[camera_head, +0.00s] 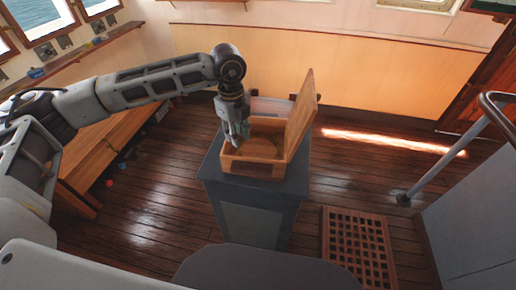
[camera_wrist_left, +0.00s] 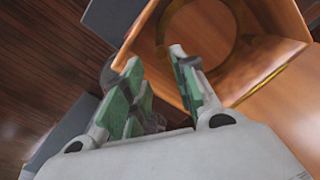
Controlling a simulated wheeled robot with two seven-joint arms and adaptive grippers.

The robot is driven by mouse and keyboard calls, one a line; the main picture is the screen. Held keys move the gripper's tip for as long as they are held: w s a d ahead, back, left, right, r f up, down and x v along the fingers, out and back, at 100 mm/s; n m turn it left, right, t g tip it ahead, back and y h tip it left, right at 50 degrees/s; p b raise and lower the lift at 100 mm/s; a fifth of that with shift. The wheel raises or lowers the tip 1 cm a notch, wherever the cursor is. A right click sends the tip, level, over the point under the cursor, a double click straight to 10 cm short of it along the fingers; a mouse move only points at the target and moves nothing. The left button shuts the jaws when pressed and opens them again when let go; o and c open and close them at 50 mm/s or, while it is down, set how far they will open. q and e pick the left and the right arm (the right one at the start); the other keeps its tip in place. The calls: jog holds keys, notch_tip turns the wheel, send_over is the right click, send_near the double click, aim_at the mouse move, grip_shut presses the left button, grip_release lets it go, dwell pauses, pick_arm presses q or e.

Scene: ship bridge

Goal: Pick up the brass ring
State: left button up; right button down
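A wooden box (camera_head: 252,171) with its lid raised stands on a grey pedestal. A round brass-coloured shape, which looks like the brass ring (camera_wrist_left: 242,52), lies inside the box in the left wrist view. It shows only dimly in the head view (camera_head: 262,146), partly behind the front wall. My left gripper (camera_head: 237,141) points down at the left side of the box. In the left wrist view its green-padded fingers (camera_wrist_left: 155,56) are apart with nothing held between them. The fingers overlap the box's edge in that view; I cannot tell whether they touch it. My right gripper is not in view.
The raised lid (camera_head: 301,113) stands at the box's right side. The grey pedestal (camera_head: 250,199) has little bare top around the box. A wooden bench (camera_head: 92,161) is at left, a floor grating (camera_head: 357,247) at front right, and a metal handrail (camera_head: 450,155) at right.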

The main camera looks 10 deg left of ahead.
aim_at(239, 151)
pick_arm(q)
notch_tip(239, 151, down, 4)
jog(key=shift+r, duration=0.1)
jog(key=shift+f, duration=0.2)
jog(key=shift+p, duration=0.3)
jog(key=shift+f, duration=0.1)
jog(key=shift+w+f+p, duration=0.2)
jog(key=shift+f+p, duration=0.45)
jog(key=shift+f, duration=1.85)
